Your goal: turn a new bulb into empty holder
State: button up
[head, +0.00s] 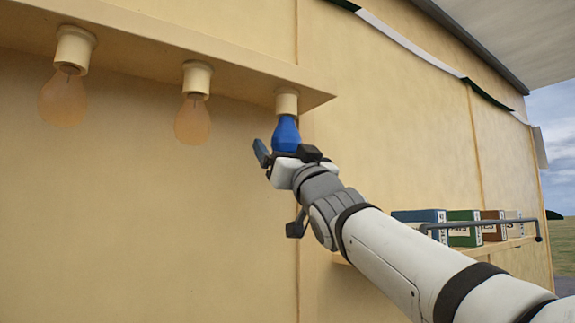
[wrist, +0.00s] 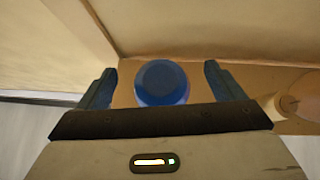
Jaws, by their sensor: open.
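A blue bulb (head: 286,133) hangs upright, neck up, in the right-hand cream holder (head: 287,101) under the shelf board. I cannot tell how far it is turned in. My gripper (head: 285,156) is just below the bulb, with its jaws open. In the wrist view the round end of the blue bulb (wrist: 161,83) lies between the two spread fingers of my gripper (wrist: 160,85), with a gap on each side. Two orange-tinted bulbs, one in the left holder (head: 67,97) and one in the middle holder (head: 192,121), hang in the same row.
The overhead board (head: 170,70) runs above the bulbs along the cream wall (head: 140,230). Several boxes (head: 465,228) stand on a lower shelf behind a metal rail (head: 485,223) at right. The space left of my gripper and below the bulbs is clear.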

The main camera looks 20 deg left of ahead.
jog(key=shift+a+f+m+t+h+b, duration=0.1)
jog(key=shift+m+t+h+b, duration=0.55)
jog(key=shift+b, duration=1.25)
jog(key=shift+h, duration=0.25)
jog(key=shift+c, duration=0.5)
jog(key=c, duration=1)
jog(key=shift+r+n+g+y+p, duration=0.25)
jog(key=shift+r+n+y+p, duration=0.15)
jog(key=shift+p, duration=0.7)
jog(key=shift+c, duration=0.2)
jog(key=shift+f+n+g+y+p, duration=0.2)
jog(key=shift+n+g+y+p, duration=0.4)
jog(key=shift+p, duration=0.85)
jog(key=shift+n+g+y+p, duration=0.75)
jog(key=shift+g+y+p, duration=0.8)
jog(key=shift+p, duration=0.5)
jog(key=shift+f+n+g+y+p, duration=0.1)
jog(key=shift+n+g+y+p, duration=0.65)
jog(key=shift+g+p, duration=0.5)
jog(key=shift+n+g+y+p, duration=0.65)
jog(key=shift+g+y+p, duration=0.2)
jog(key=shift+g, duration=0.65)
jog(key=shift+c, duration=0.2)
jog(key=shift+w+n+g+y+p, duration=0.1)
jog(key=shift+n+g+y+p, duration=0.25)
jog(key=shift+g, duration=0.45)
jog(key=shift+n+g+p, duration=0.5)
jog(key=shift+n+g, duration=0.05)
jog(key=shift+g, duration=0.55)
